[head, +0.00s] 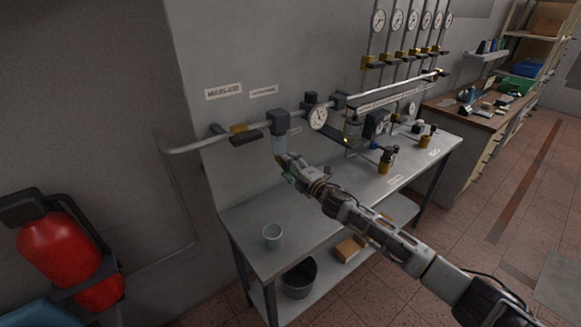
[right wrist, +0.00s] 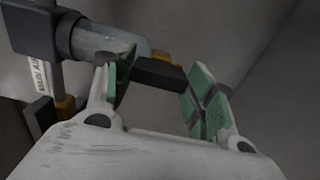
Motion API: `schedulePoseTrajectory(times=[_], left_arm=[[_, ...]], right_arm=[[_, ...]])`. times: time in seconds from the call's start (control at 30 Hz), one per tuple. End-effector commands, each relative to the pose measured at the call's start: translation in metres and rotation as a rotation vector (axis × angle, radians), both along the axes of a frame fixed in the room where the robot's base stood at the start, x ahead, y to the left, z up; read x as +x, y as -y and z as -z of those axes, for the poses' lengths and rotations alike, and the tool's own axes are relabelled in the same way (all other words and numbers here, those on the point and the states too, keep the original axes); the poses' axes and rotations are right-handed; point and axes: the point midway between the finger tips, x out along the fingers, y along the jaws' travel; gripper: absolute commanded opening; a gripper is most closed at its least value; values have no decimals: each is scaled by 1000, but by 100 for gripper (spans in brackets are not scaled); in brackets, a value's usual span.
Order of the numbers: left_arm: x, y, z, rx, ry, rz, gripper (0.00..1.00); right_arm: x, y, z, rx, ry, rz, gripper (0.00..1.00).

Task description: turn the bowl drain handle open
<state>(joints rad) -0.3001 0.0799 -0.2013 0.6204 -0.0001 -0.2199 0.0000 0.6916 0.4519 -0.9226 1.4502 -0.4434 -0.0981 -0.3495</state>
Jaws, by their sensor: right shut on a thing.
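The clear filter bowl (head: 279,145) hangs from a dark block (head: 279,122) on the wall air line. In the right wrist view the bowl (right wrist: 105,43) lies across the upper left, with a brass fitting (right wrist: 166,58) at its end. The black drain handle (right wrist: 160,74) is beside that fitting, between my green-padded right fingers (right wrist: 160,92). My right gripper (head: 283,163) is shut on the handle, just under the bowl in the head view, where it hides the handle. My left gripper is not in view.
A clear cup (head: 272,237) stands on the metal bench (head: 235,222). A dark bucket (head: 299,281) and a tan box (head: 348,250) are on its lower shelf. A red extinguisher (head: 62,250) is at left.

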Motion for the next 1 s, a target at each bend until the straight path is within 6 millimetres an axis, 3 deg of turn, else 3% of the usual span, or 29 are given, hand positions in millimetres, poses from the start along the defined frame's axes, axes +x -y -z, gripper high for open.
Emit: schedulePoseTrajectory(times=[0.3, 0.33, 0.5, 1.0], left_arm=[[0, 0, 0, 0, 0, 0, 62], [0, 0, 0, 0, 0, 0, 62], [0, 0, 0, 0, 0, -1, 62], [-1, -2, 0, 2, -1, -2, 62]], right_arm=[[-1, 0, 2, -5, 1, -1, 31], [-1, 0, 2, -5, 1, -1, 56], [0, 0, 1, -4, 1, -1, 77], [-3, 2, 1, -2, 0, 0, 77]])
